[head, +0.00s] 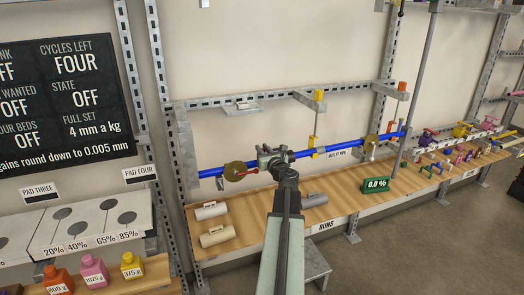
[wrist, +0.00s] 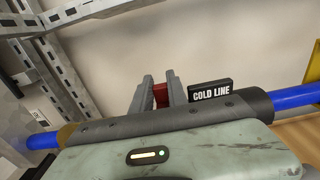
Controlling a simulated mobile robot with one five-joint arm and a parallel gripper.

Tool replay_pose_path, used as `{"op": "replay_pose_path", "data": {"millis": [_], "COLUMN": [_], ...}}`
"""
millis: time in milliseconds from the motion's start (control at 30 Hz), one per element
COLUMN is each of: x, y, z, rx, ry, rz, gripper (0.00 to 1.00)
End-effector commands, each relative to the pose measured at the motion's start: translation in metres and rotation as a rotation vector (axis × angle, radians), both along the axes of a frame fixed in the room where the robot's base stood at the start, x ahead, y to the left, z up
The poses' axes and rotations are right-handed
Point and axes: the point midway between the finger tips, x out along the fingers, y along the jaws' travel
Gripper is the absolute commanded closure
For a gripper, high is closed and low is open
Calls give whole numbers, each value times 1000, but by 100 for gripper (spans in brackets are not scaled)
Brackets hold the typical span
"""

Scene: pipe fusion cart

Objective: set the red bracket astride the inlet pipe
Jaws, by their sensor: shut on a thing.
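My gripper (head: 270,154) is at the blue pipe (head: 308,152) in the head view, over its left half. In the wrist view the two grey fingers (wrist: 159,80) are shut on a small red piece, the red bracket (wrist: 161,95). Only a little of the bracket shows between the fingers; its lower part is hidden. The pipe (wrist: 289,97) shows on both sides of my gripper, and its middle is hidden. I cannot tell whether the bracket touches or straddles the pipe. A small label at the pipe seems to read OUTLET PIPE.
A brass disc (head: 234,171) and red lever (head: 249,173) sit on the pipe left of my gripper. A COLD LINE sign (wrist: 211,92) stands right of the fingers. Pale cylinders (head: 217,235) lie on the wooden shelf below. A green 0.0 % display (head: 376,184) stands to the right.

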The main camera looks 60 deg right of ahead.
Motion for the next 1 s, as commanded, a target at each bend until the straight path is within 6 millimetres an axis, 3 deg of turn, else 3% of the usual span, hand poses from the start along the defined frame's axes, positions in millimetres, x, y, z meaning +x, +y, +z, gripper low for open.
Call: {"op": "replay_pose_path", "data": {"millis": [1000], "x": [-1], "y": [-1], "z": [-6], "rx": [0], "ry": [0], "rz": [-2], "gripper": [100]}}
